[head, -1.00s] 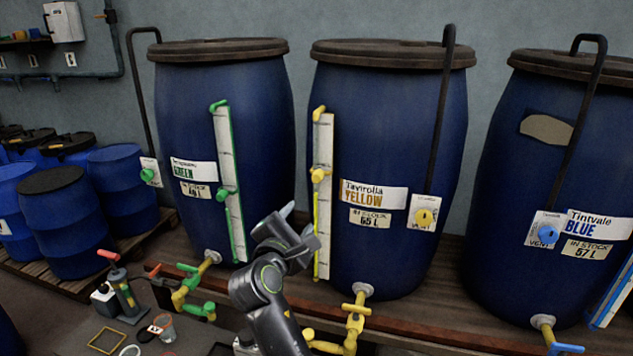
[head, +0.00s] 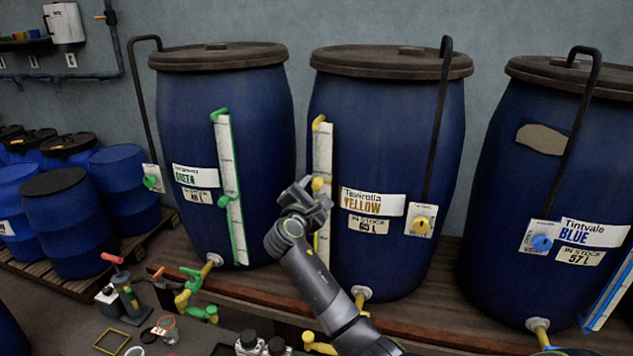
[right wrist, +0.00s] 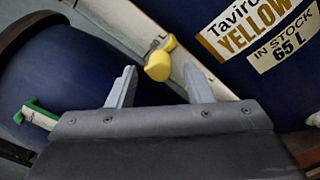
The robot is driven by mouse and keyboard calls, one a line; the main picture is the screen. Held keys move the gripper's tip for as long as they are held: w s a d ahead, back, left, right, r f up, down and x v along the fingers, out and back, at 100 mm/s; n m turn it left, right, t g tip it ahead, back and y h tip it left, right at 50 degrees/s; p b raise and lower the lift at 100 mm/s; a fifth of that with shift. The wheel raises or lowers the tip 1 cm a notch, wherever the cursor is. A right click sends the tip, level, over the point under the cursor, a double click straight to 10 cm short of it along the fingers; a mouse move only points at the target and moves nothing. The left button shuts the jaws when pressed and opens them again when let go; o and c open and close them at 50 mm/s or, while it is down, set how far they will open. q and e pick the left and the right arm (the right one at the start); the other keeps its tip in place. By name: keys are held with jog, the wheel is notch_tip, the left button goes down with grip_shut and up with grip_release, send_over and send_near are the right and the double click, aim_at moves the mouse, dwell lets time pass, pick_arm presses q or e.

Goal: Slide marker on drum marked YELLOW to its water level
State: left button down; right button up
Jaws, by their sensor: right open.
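The blue drum marked YELLOW (head: 425,120) stands in the middle right of the head view, with a "65 L" stock label (head: 368,225). A white gauge scale with yellow trim (head: 322,150) runs up its left side. The yellow marker (head: 318,184) sits on this scale about halfway up. My right gripper (head: 307,196) is open at the marker in the head view and partly covers the scale below it. In the right wrist view the marker (right wrist: 160,62) lies just beyond the fingertips, between them, not gripped. I cannot make out a water level. My left gripper is not in view.
The GREEN drum (head: 220,100) stands to the left and the BLUE drum (head: 540,120) to the right. A black vent pipe (head: 436,120) runs down the YELLOW drum. Yellow valve piping (head: 358,300) juts out low in front. Tools and bottles lie at the lower left.

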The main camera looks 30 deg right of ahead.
aim_at(315, 188)
jog(key=shift+x, duration=1.65)
jog(key=shift+c, duration=0.3)
grip_shut()
jog(key=shift+f, duration=0.1)
